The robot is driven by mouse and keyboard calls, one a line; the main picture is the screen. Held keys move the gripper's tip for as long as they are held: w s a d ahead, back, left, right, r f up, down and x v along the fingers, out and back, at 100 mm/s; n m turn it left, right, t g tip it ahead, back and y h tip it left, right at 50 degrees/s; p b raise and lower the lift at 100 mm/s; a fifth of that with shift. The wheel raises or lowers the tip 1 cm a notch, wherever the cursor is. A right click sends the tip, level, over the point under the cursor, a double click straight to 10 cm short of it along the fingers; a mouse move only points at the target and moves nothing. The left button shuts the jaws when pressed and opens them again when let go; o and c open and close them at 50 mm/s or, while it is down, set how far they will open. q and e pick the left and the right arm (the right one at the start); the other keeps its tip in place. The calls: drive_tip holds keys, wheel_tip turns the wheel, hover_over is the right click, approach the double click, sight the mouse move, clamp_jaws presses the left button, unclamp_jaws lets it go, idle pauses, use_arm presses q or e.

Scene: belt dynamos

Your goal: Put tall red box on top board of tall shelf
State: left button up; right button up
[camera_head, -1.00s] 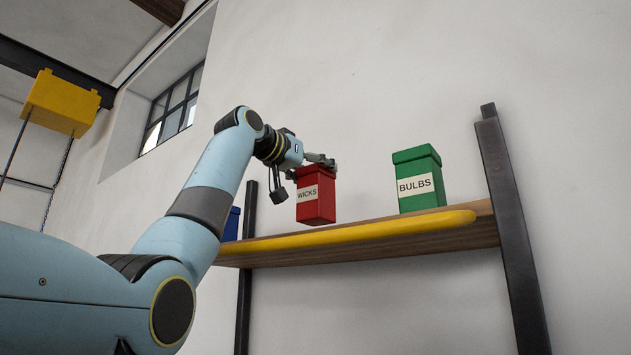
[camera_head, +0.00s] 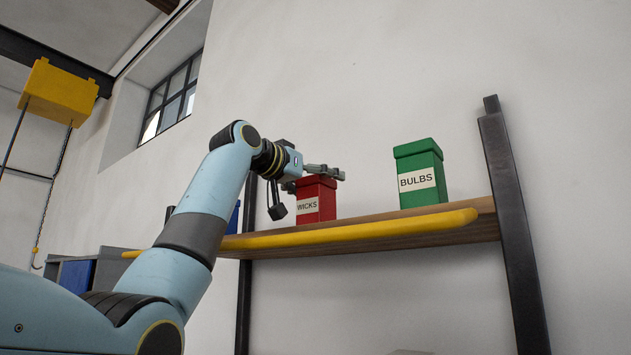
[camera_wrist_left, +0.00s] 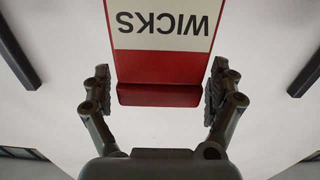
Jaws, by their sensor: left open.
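The tall red box (camera_head: 316,203) labelled WICKS stands upright at the top board (camera_head: 430,237) of the tall shelf, behind the board's yellow front edge, which hides its base. My left gripper (camera_head: 325,172) is at the box's lid, reaching in from the left. In the left wrist view the red box (camera_wrist_left: 160,68) shows upside down between the two fingers of my left gripper (camera_wrist_left: 160,92). The fingers are open, with narrow gaps on both sides of the lid. My right gripper is not in view.
A green box (camera_head: 420,176) labelled BULBS stands to the right on the same board, with free room between. A blue box (camera_head: 233,218) shows partly behind my arm at left. Dark uprights (camera_head: 510,200) flank the board. A yellow block (camera_head: 58,92) hangs at upper left.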

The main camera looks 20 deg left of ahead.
use_arm(q)
drive_tip(key=shift+r, duration=0.15)
drive_tip(key=b+v, duration=0.6)
drive_tip(key=v, duration=0.6)
